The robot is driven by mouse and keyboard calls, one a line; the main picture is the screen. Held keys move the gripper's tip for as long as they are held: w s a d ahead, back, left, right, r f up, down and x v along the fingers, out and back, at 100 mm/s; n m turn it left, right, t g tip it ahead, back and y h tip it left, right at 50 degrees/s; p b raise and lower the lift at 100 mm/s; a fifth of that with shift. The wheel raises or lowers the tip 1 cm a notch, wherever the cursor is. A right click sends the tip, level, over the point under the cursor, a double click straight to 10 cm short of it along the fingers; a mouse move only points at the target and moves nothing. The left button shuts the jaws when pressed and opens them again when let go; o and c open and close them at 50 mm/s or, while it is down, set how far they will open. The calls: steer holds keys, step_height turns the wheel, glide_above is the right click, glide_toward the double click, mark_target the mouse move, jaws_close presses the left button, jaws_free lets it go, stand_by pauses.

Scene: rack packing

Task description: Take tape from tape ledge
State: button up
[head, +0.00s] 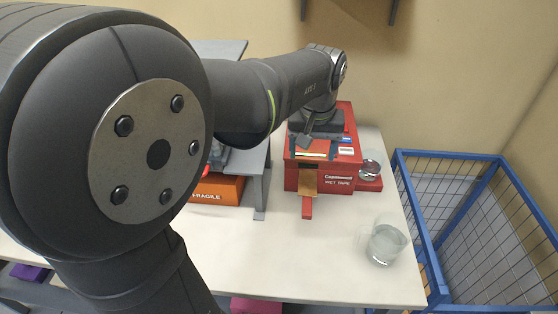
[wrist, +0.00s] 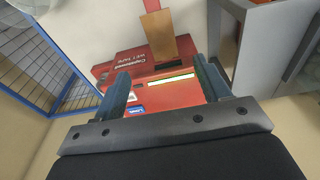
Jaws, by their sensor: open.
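The brown tape strip (head: 308,182) sticks out of the front of the red wet tape dispenser (head: 340,182), over a narrow red ledge (head: 307,208). In the wrist view the tape (wrist: 160,36) lies beyond my fingertips, with the dispenser (wrist: 155,98) between and beneath them. My gripper (wrist: 163,80) is open and empty, its two fingers spread over the top of the dispenser. In the head view my gripper (head: 312,141) is above the dispenser, behind the tape, and partly hidden by my wrist. I cannot tell whether the fingers touch the dispenser.
A clear glass (head: 388,245) stands at the table's front right. A small jar (head: 371,164) sits at the dispenser's right side. A grey shelf (head: 258,185) and an orange FRAGILE box (head: 218,190) are at the left. A blue wire cage (head: 432,250) stands right of the table.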

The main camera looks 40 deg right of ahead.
mark_target(308, 182)
steer(key=f, duration=0.6)
steer(key=w+f, duration=0.1)
steer(key=f, duration=0.2)
steer(key=shift+d+f, duration=0.3)
steer(key=c, duration=1.1)
